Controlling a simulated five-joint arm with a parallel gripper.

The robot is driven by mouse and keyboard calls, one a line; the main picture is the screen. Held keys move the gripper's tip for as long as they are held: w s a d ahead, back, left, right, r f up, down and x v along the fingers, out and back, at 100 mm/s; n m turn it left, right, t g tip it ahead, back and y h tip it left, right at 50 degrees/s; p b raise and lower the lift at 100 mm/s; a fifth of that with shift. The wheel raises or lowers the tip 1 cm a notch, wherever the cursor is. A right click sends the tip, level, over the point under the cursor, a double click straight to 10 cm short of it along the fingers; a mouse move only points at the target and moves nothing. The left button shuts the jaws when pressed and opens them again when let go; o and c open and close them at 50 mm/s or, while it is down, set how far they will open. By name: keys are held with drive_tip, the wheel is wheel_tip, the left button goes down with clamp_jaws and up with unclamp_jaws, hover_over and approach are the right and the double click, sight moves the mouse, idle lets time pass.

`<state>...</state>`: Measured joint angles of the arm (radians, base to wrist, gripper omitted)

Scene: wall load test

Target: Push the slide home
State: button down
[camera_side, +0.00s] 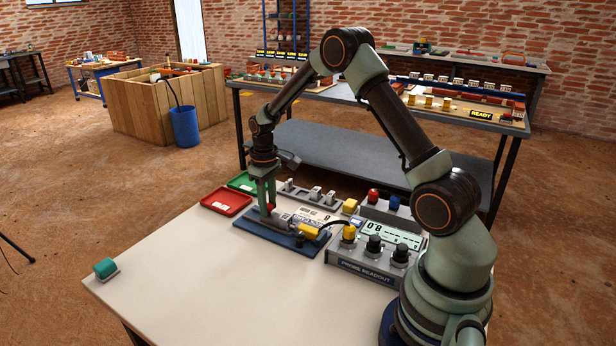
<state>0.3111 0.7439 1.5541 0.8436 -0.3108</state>
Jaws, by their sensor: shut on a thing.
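A blue base plate (252,236) lies on the white table and carries a small grey slide (281,219) with a yellow plug-like part (308,231) at its right end. My gripper (267,208) points straight down over the left part of the plate. Its fingers are shut at the slide's left end, with a bit of red between them. The fingers hide most of what they hold, and how far in the slide sits cannot be told.
A probe readout box (362,262) with black knobs stands right of the plate, joined by a black cable. Red (226,202) and green (242,182) trays lie behind left. A teal roll (105,268) sits at the left corner. The table front is clear.

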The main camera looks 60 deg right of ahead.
drive_tip(key=shift+s, duration=0.75)
drive_tip(key=c, duration=0.8)
unclamp_jaws()
drive_tip(key=shift+o, duration=0.2)
wheel_tip(320, 180, up, 7)
